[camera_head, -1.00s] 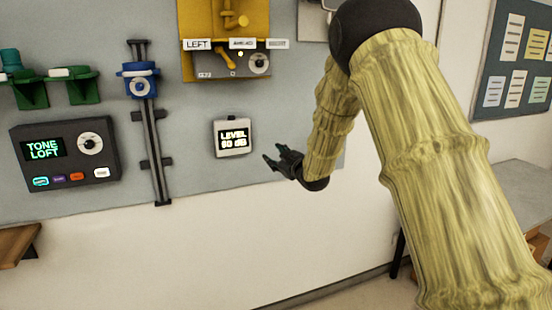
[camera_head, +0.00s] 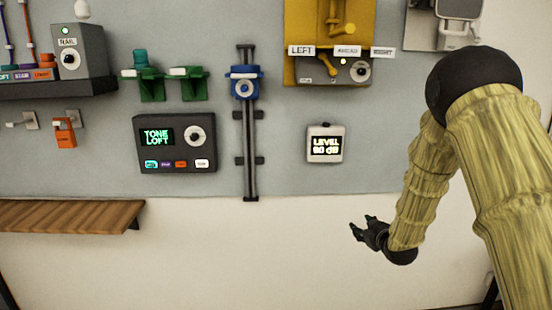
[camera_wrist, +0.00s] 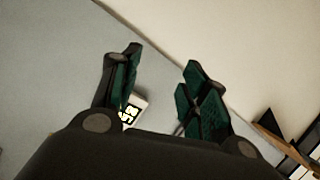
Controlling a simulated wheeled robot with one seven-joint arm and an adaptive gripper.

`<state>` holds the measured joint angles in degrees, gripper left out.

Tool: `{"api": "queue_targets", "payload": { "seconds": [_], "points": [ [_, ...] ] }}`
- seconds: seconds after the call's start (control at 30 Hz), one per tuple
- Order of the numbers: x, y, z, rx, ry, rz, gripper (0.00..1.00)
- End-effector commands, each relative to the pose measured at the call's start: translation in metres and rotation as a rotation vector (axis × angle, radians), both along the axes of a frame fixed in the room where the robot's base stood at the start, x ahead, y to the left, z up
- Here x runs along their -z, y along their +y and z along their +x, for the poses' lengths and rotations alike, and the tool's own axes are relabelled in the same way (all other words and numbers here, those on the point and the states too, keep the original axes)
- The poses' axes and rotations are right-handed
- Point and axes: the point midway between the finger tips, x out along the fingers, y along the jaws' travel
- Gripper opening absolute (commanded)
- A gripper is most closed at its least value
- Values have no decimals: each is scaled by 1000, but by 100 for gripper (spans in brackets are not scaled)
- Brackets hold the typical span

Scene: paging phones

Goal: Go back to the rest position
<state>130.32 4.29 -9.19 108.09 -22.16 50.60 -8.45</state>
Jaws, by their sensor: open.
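My gripper (camera_head: 362,226) is open and empty in the head view, in front of the bare white wall below the grey panel. It points left, at the end of my bent arm. In the wrist view my gripper (camera_wrist: 160,85) shows its two dark fingers with green pads spread apart, with nothing between them. The level display (camera_head: 325,144), reading "LEVEL 80 dB", hangs on the panel above and left of my gripper. It also shows in the wrist view (camera_wrist: 133,108), partly hidden behind the left finger.
A tone box (camera_head: 175,143) reading "TONE LOFT" and a vertical rail with a blue slider (camera_head: 245,84) are on the panel. A yellow unit (camera_head: 365,45) is above. A wooden shelf (camera_head: 70,214) sticks out at the lower left. The wall around my gripper is clear.

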Motion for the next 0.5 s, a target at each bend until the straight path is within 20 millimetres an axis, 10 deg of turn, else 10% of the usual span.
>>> {"api": "queue_targets", "payload": {
  "seconds": [0.5],
  "points": [
    [230,33,-194,157,483,132,45]
  ]
}}
